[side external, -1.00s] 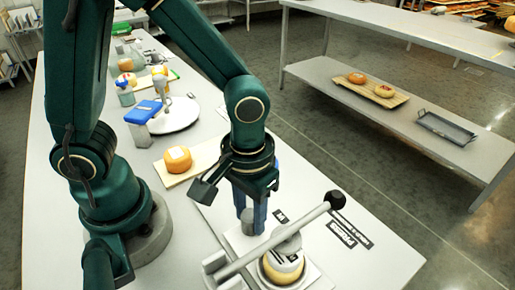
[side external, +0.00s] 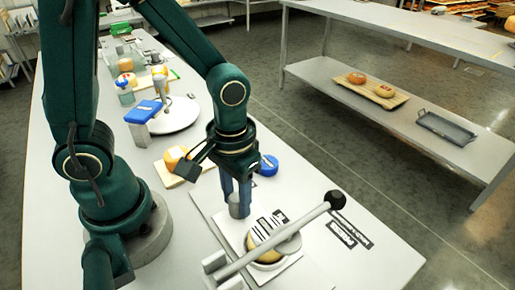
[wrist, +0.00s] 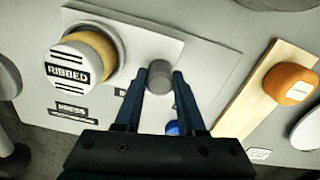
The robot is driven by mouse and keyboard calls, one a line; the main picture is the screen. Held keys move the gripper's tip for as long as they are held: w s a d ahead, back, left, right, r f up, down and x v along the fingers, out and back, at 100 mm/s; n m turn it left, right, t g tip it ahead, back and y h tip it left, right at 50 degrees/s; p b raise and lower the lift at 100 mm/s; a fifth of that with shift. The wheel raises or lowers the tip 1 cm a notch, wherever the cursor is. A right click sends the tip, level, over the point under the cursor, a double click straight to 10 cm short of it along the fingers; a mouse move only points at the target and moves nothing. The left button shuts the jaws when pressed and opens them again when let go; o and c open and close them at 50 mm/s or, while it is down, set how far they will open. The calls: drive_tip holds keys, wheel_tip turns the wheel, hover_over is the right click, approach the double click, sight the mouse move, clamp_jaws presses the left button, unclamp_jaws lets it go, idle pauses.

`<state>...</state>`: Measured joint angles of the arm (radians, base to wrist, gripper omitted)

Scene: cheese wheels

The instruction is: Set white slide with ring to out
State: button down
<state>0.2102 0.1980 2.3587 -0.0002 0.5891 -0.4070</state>
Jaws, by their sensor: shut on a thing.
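The white slide (side external: 230,220) lies flat on the bench base and shows in the wrist view (wrist: 190,46). A short grey knob (wrist: 160,76) stands on it, and it also shows in the side view (side external: 238,210). My gripper (side external: 238,195) points down, shut on the knob, with a blue finger on each side in the wrist view. Beside the knob, the ring (wrist: 118,48) surrounds a yellow cheese wheel (wrist: 98,40) with a white cap marked RIBBED. In the side view the cheese wheel (side external: 263,252) is partly hidden by the press lever.
The press lever (side external: 290,233) with a black ball end slants over the ring. An orange cheese (wrist: 290,83) sits on a wooden board (wrist: 250,100) beside the slide. A blue round lid (side external: 268,166) lies behind my gripper.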

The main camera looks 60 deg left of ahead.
drive_tip(key=a, duration=0.7)
drive_tip(key=shift+w+a, duration=0.1)
drive_tip(key=shift+a, duration=0.1)
drive_tip(key=c, duration=0.5)
unclamp_jaws()
drive_tip(key=shift+r, duration=2.55)
drive_tip(key=shift+d, duration=0.1)
drive_tip(key=s+d+r+m+t, duration=0.2)
drive_tip(key=d+r+t, duration=0.1)
drive_tip(key=r+t, duration=0.2)
drive_tip(key=shift+s+d+r+t, duration=0.2)
drive_tip(key=shift+r+t, duration=0.1)
drive_tip(key=shift+r, duration=0.95)
